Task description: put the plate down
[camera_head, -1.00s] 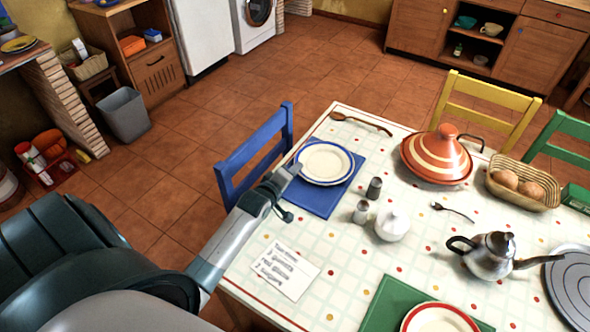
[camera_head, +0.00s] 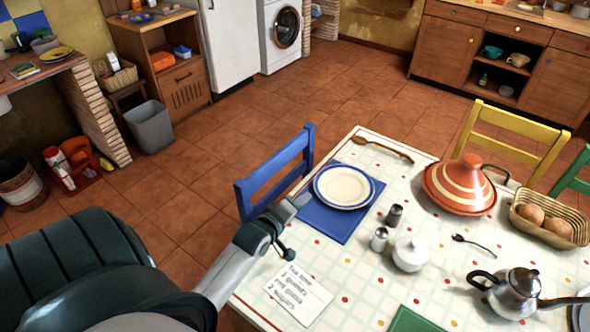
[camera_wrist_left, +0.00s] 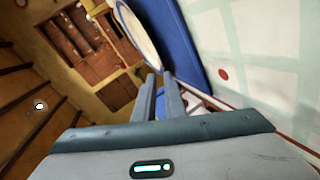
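The cream plate with a blue rim line (camera_head: 343,186) lies on the blue placemat (camera_head: 334,224) at the table's left corner. It also shows in the left wrist view (camera_wrist_left: 140,32), just beyond the fingertips. My left gripper (camera_head: 303,199) is beside the plate's near left edge, with a small gap between fingertips and rim. In the left wrist view its two fingers (camera_wrist_left: 159,82) stand a little apart with nothing visibly held between them. My right gripper is not in view.
A blue chair (camera_head: 275,172) stands close behind my left gripper. Two shakers (camera_head: 386,228), a white sugar pot (camera_head: 410,254), a wooden spoon (camera_head: 382,147) and a tagine (camera_head: 460,188) are on the table (camera_head: 362,285). A written note (camera_head: 298,295) lies near my left arm.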

